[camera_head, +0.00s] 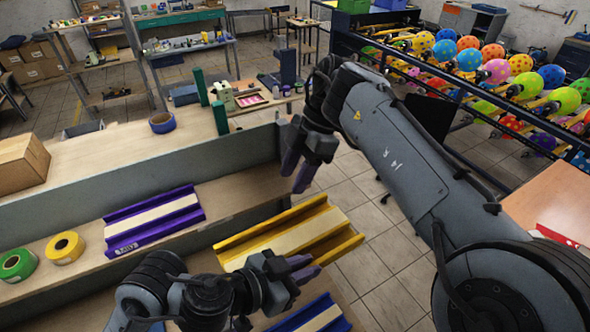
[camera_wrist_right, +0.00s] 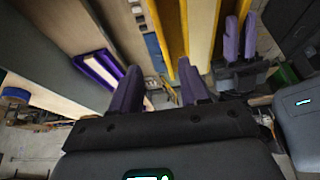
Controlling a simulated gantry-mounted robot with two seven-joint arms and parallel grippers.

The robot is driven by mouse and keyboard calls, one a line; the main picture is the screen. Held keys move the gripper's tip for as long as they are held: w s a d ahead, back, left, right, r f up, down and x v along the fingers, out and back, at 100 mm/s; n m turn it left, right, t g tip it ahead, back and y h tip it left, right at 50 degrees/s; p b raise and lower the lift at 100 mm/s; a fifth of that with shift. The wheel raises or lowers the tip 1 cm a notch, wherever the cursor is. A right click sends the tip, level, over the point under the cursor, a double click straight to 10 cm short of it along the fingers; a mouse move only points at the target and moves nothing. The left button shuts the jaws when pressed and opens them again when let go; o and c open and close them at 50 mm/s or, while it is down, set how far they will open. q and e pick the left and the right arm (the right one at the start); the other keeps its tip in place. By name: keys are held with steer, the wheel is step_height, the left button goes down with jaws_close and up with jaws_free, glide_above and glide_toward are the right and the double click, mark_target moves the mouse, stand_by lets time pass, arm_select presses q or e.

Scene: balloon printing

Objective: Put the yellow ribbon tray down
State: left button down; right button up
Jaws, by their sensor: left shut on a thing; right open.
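The yellow ribbon tray (camera_head: 283,238), a long channel with raised side rails and a paler middle, lies diagonally in the lower middle of the head view. My left gripper (camera_head: 303,268) is shut on its near, right-hand side. Part of the tray is hidden behind that gripper and wrist. Whether the tray touches a surface below is hard to tell. My right gripper (camera_head: 297,175) is open and empty above and beyond the tray, fingers pointing down. The right wrist view shows the yellow tray (camera_wrist_right: 172,28) past the open fingers, with the left gripper (camera_wrist_right: 238,42) at its side.
A purple tray (camera_head: 153,221) lies on the bench to the left, beside a yellow tape roll (camera_head: 65,248) and a green one (camera_head: 17,265). A blue tray (camera_head: 318,318) is at the bottom. A grey upright panel (camera_head: 200,160) runs behind. Racks of balloons (camera_head: 495,72) stand at the back right.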

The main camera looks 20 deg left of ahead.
mark_target(275, 217)
steer(key=x, duration=1.1)
steer(key=shift+s+f, duration=0.15)
steer(key=shift+f, duration=0.05)
jaws_close()
arm_select(q)
steer(key=c, duration=1)
jaws_free()
steer(key=shift+r, duration=0.15)
